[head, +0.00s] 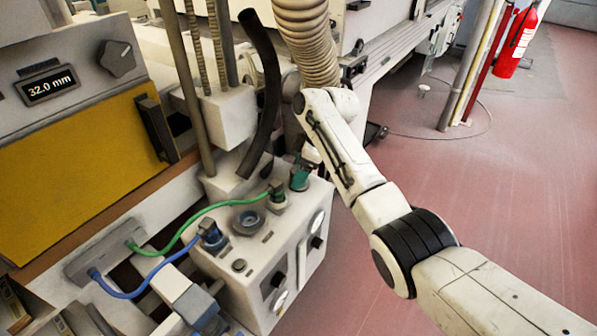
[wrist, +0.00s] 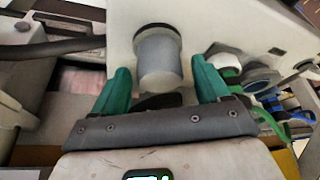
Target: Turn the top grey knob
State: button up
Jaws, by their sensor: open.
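A grey cylindrical knob (wrist: 158,62) with a dark collar stands out from a pale casing in the wrist view. My gripper (wrist: 161,72) is open, with one green finger on each side of the knob and a visible gap on both sides. I cannot tell how deep the knob sits between the fingers. In the head view my gripper (head: 301,178) is at the back right corner of the pale control box (head: 268,262). The knob is not clearly visible there, as my gripper and wrist cover that corner.
Green (head: 190,225) and blue (head: 140,288) hoses run to fittings on the box. A black hose (head: 268,85) and a ribbed duct (head: 305,40) rise close behind my gripper. A display panel (head: 48,87) reads 32.0 mm. The red floor (head: 480,190) at right is mostly open.

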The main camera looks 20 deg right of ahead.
jog(key=shift+w+a+f, duration=0.1)
jog(key=shift+a+f, duration=0.05)
jog(key=shift+f, duration=0.25)
jog(key=c, duration=1)
jog(key=shift+r+m+p, duration=0.1)
jog(key=shift+m+p, duration=0.3)
jog(key=shift+p, duration=0.05)
